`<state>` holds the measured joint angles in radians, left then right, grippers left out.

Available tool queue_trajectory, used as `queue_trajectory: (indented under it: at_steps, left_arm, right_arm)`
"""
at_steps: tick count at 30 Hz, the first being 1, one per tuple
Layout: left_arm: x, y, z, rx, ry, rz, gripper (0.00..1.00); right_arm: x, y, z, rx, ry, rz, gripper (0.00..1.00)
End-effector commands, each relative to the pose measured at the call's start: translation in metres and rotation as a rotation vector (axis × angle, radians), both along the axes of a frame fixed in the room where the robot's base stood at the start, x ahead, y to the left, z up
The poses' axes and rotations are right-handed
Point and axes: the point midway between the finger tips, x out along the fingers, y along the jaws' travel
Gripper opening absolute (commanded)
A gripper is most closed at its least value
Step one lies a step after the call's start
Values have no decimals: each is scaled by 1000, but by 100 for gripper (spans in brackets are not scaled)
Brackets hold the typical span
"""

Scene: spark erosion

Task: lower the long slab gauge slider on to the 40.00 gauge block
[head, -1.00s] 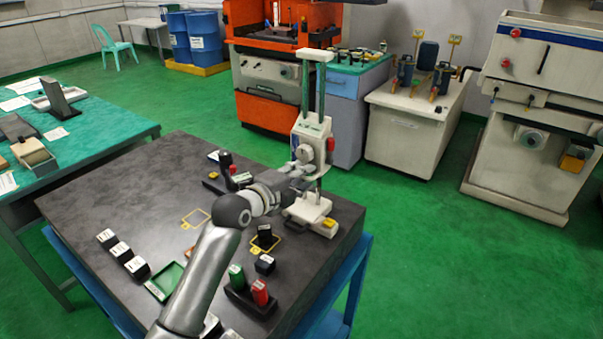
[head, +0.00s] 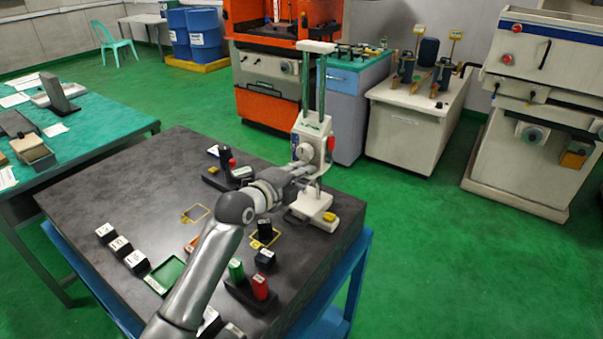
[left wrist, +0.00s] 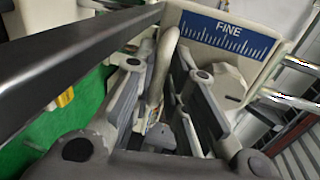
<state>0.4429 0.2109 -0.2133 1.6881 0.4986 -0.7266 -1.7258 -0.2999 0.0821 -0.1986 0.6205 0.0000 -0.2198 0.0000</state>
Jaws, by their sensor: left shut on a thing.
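The tall slab gauge (head: 316,208) stands upright near the table's right corner, with a pale base, green-faced twin columns and a pale slider (head: 312,136) partway up. The slider has a round dial and a red knob. My left gripper (head: 302,172) is at the slider's lower left. In the left wrist view its fingers (left wrist: 165,110) are shut around a pale curved handle (left wrist: 168,60), beside a blue FINE scale (left wrist: 228,35). I cannot make out the 40.00 gauge block; the space under the slider is partly hidden by my gripper. My right gripper is out of view.
A black fixture (head: 225,165) stands behind my arm.

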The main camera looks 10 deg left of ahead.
Motion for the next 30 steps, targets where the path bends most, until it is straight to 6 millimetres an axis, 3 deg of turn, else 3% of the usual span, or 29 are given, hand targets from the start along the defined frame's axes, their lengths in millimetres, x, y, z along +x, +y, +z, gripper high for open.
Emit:
queue_trajectory:
  at_steps: [1,6,18,19,23,30]
  left_arm:
    - [-1,1,-20,12,9,-3,0]
    - [-1,0,-43,10,10,-3,0]
    - [-2,-1,-52,8,20,-4,0]
    - [-2,-1,-53,9,21,-4,14]
    - [-2,-2,-53,8,20,-5,31]
    - [-2,-2,-49,4,14,-6,32]
  right_arm:
    - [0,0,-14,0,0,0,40]
    - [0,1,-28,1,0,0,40]
    - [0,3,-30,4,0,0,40]
    - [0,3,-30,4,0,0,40]
    - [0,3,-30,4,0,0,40]
    - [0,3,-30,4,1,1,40]
